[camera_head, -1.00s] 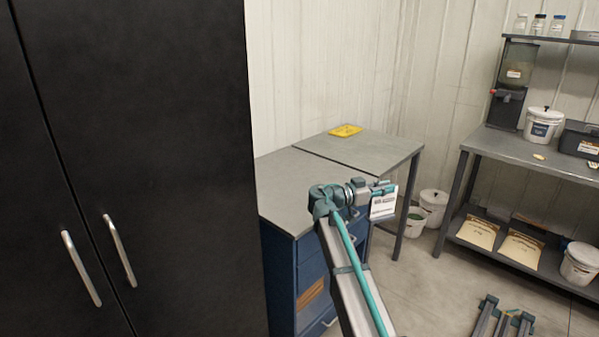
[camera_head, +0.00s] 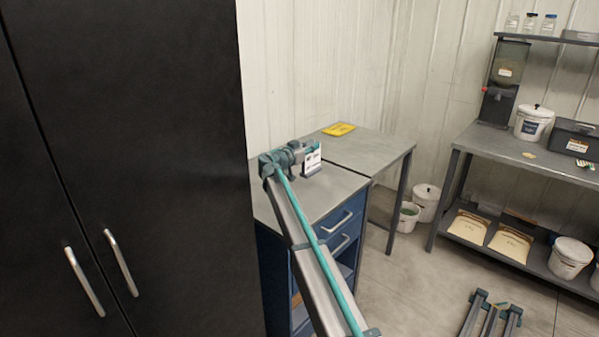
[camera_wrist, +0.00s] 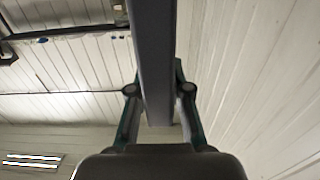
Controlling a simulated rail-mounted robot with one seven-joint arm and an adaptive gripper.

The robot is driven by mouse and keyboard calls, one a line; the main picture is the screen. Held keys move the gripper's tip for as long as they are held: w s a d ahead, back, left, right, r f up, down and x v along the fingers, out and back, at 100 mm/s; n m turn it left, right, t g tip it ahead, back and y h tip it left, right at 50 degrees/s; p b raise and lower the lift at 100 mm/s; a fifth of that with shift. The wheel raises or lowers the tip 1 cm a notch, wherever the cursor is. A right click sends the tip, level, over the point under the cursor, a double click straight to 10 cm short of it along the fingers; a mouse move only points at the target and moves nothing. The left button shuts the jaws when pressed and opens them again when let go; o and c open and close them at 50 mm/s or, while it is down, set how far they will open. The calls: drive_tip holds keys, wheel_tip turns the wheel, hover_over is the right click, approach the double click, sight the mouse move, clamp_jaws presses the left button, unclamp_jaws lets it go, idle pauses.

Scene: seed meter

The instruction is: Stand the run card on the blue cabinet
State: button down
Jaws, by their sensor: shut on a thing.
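The run card (camera_head: 312,161) is a small white card with dark print and a dark edge, seen upright or nearly so in the head view. My gripper (camera_head: 303,150) is shut on it. In the wrist view a dark grey bar (camera_wrist: 157,50), which looks like the card's holder seen edge-on, runs between the two fingers (camera_wrist: 160,98). The card is over the grey top of the blue cabinet (camera_head: 338,190), near its back right part. I cannot tell whether its lower edge touches the top. My arm hides part of the cabinet's top and front.
A tall black cupboard (camera_head: 130,150) stands close on the left. A grey table (camera_head: 375,148) with a yellow tray (camera_head: 339,129) adjoins the blue cabinet behind. A workbench (camera_head: 500,148) stands at right. The cabinet top around the card looks clear.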

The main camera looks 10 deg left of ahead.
sight(311, 170)
wheel_tip(311, 170, down, 8)
drive_tip(key=shift+f+p, duration=0.15)
drive_tip(key=shift+p, duration=0.8)
drive_tip(key=shift+f, duration=0.1)
drive_tip(key=shift+f+b, duration=0.25)
drive_tip(key=shift+b, duration=0.15)
drive_tip(key=c, duration=1.1)
unclamp_jaws()
drive_tip(key=shift+r, duration=0.1)
